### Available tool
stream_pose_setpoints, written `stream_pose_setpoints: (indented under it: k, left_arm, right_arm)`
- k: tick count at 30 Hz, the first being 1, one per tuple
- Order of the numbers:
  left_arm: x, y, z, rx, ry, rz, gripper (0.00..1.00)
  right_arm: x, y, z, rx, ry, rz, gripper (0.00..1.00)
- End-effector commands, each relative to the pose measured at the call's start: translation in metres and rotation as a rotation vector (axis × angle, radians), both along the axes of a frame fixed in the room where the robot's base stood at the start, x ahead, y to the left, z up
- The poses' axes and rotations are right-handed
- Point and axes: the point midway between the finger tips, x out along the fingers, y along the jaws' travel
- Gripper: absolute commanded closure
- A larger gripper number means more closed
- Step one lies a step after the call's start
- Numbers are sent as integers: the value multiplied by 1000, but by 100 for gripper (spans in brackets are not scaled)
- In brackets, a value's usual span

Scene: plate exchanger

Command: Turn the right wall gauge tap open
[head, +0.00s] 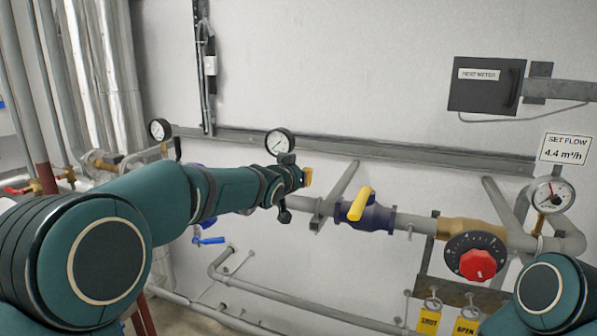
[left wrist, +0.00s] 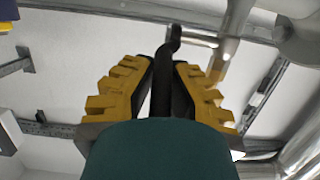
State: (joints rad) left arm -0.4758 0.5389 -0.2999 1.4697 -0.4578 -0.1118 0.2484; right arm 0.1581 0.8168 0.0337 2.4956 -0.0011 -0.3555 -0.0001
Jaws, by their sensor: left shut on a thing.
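The right wall gauge (head: 280,143) has a white dial and stands above the wall rail in the head view. Its tap sits just below the dial, mostly hidden by my left arm and gripper. My left gripper (head: 307,177) is at the tap, with a yellow finger showing. In the left wrist view my left gripper (left wrist: 161,75) has its yellow ridged fingers on both sides of a black lever (left wrist: 168,50), the tap's handle, and is shut on it. The handle's exact angle is hard to tell. My right gripper is out of view.
A second wall gauge (head: 159,129) with a black tap lever (head: 178,148) stands to the left. A blue valve with a yellow handle (head: 360,204) and a red knob (head: 477,265) are on the pipe to the right. A blue lever (head: 208,241) is below my arm.

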Motion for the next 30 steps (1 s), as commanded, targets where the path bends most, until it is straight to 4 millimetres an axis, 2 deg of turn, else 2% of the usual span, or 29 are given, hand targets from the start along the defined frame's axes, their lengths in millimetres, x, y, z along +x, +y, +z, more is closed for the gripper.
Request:
stream_pose_setpoints:
  k: [8,9,11,12,23,26,30]
  left_arm:
    - [0,0,2,-2,-6,0,100]
    - [0,0,2,-2,-6,0,81]
    - [0,0,2,-2,-6,0,60]
    - [0,0,2,-2,-5,0,54]
    - [-3,1,2,-1,-3,-1,54]
    - [-12,3,5,-1,-4,-1,54]
    - [-34,10,11,-3,-4,-2,54]
  right_arm:
    - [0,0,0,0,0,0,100]
    - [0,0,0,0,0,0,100]
    - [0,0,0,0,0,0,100]
    - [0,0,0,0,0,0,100]
    - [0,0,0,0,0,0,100]
    - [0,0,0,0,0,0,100]
    - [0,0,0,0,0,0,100]
